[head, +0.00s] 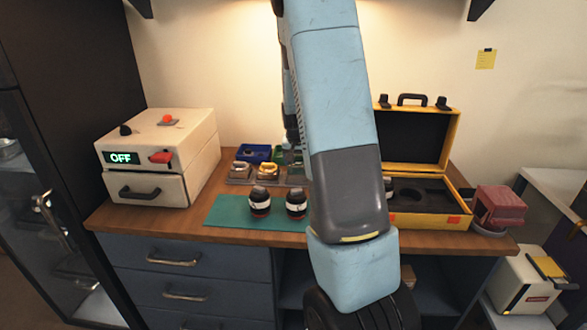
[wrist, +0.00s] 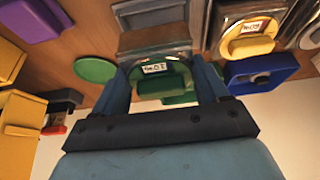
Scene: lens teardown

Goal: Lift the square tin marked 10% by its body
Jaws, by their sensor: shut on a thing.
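The square tin marked 10% (wrist: 153,69) shows in the wrist view, with its label upside down and green around the label. My gripper (wrist: 163,78) has one finger on each side of it and is shut on it. Whether the tin is off its support cannot be told. In the head view my arm hides the gripper and most of this tin.
A similar tin with a yellow part (wrist: 250,27) stands close by on the right in the wrist view, near a blue bin (wrist: 262,72). In the head view, two lenses stand on a green mat (head: 225,211). An open yellow case (head: 435,222) is at right, a white OFF machine (head: 150,190) at left.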

